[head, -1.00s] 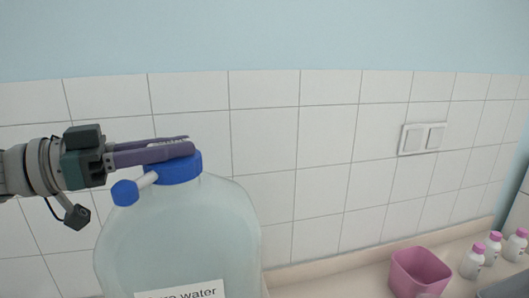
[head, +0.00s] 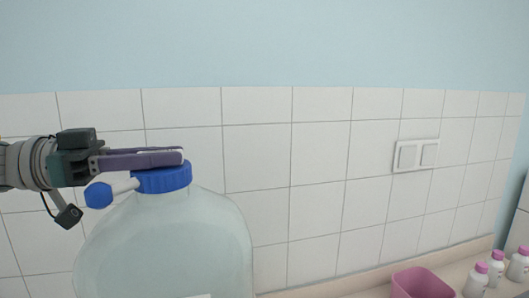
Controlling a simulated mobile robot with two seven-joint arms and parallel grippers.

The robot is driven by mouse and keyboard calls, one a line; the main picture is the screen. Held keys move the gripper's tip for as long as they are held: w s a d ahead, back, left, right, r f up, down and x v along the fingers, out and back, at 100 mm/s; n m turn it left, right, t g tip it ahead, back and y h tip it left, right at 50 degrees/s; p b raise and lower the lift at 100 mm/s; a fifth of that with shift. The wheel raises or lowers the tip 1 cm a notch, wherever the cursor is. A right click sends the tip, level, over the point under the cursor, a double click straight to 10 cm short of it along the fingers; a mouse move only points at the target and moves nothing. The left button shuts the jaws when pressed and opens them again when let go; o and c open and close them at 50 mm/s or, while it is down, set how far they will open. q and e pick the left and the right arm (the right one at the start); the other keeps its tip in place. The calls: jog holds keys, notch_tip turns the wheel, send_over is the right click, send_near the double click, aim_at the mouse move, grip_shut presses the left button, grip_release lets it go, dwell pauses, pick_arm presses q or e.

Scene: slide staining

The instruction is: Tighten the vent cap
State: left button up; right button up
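A large translucent water jug (head: 165,250) stands at the left, with a wide blue cap (head: 163,178) on its neck. A white spout with a blue end (head: 99,195) sticks out to the left of the neck. My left gripper (head: 165,157) reaches in from the left, level, its purple fingers right over the top of the blue cap. The fingers are seen almost edge-on, one behind the other. A small whitish strip shows at them, perhaps part of a vent cap, which is otherwise hidden. Whether the fingers grip it cannot be told. My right gripper is out of view.
A pink bin (head: 420,284) stands on the counter at the lower right. Several white bottles with pink caps, such as this one (head: 477,280), stand right of it. A tiled wall with a double switch (head: 416,155) is behind.

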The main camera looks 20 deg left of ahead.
pick_arm(q)
jog(key=o, duration=0.5)
jog(key=shift+c, duration=0.2)
jog(key=shift+s+a+f, duration=0.15)
jog(key=shift+a, duration=0.05)
jog(key=b+v, duration=0.3)
jog(key=v, duration=0.5)
jog(key=shift+s+a, duration=0.15)
jog(key=shift+s+a+b, duration=0.3)
jog(key=shift+a, duration=0.1)
